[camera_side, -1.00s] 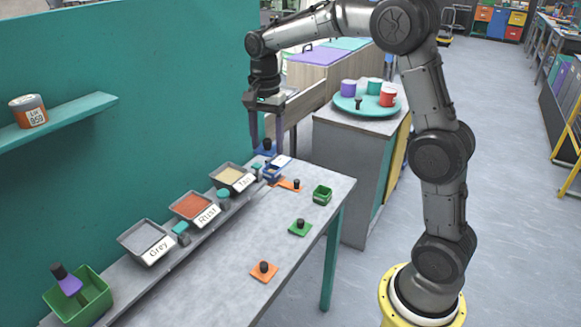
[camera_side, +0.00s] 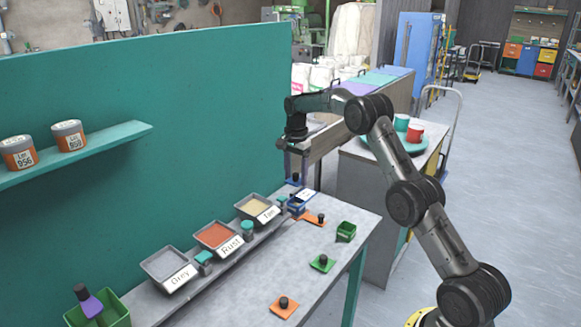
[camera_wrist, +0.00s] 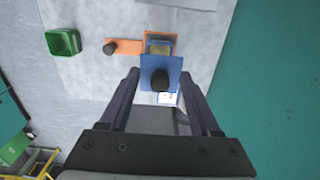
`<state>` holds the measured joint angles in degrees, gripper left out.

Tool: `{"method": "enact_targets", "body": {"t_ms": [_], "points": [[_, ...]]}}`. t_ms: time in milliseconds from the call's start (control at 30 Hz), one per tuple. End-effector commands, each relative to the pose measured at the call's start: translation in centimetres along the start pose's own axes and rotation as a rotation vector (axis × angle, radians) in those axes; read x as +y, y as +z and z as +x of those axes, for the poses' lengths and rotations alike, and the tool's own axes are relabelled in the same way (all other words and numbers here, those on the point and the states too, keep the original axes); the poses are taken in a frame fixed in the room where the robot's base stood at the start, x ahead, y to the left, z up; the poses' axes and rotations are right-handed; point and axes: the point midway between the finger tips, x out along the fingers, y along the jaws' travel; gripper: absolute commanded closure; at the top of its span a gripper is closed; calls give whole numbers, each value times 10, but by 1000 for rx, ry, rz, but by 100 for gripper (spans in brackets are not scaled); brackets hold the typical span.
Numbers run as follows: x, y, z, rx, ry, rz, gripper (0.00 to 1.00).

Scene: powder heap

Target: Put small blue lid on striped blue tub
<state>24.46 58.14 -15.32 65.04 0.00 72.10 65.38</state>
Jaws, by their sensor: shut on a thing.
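The small blue lid (camera_wrist: 148,66), a flat square with a black knob, is held between the fingers of my gripper (camera_wrist: 160,82). In the side view the lid (camera_side: 288,182) shows low between the fingers of my gripper (camera_side: 296,172). The blue tub (camera_side: 296,208) stands just below and in front of the lid, upright, with a white label. In the wrist view the lid hides part of the tub (camera_wrist: 159,37), whose open top shows tan contents. I cannot tell the exact height of the lid over the tub, and its stripes are not clear.
An orange lid (camera_side: 313,219) lies close beside the tub. A green tub (camera_side: 346,231), a green lid (camera_side: 321,264) and another orange lid (camera_side: 283,307) are spread on the table. Trays labelled Grey, Rust and Tan (camera_side: 257,207) line the teal wall (camera_side: 200,110).

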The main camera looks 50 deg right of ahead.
Motion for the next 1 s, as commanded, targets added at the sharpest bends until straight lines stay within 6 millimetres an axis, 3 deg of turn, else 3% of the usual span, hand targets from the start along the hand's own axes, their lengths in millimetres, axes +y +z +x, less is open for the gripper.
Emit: {"method": "enact_targets", "body": {"t_ms": [600, 1000], "points": [[2, -2, 50, -1, 2, 4, 89], [1, -2, 64, 0, 0, 4, 89]]}}
